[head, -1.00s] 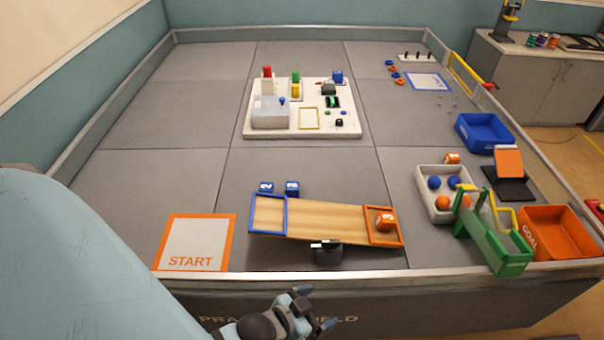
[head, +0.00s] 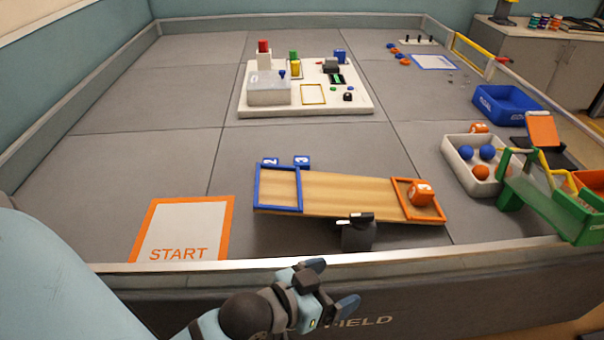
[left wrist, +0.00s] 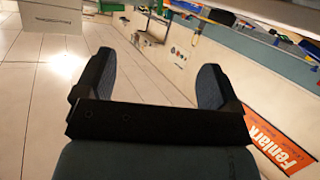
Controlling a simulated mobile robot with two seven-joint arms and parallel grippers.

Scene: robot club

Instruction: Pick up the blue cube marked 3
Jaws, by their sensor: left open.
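The blue cube marked 3 (head: 302,161) sits on the grey field just behind the blue-framed end of the seesaw (head: 340,190). The blue cube marked 2 (head: 270,162) stands to its left, a small gap apart. The seesaw's blue frame hides the lower part of both cubes. My left gripper (head: 332,286) is outside the field's front wall, nearer to me than the seesaw and well short of the cube. In the left wrist view its two fingers (left wrist: 155,80) are apart with nothing between them; floor tiles show beyond. My right gripper is not in view.
The field's front wall (head: 420,254) lies between my left gripper and the seesaw. A white board with blocks (head: 330,107) stands behind. A white ball tray (head: 458,170) and green ramp (head: 540,205) are at right.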

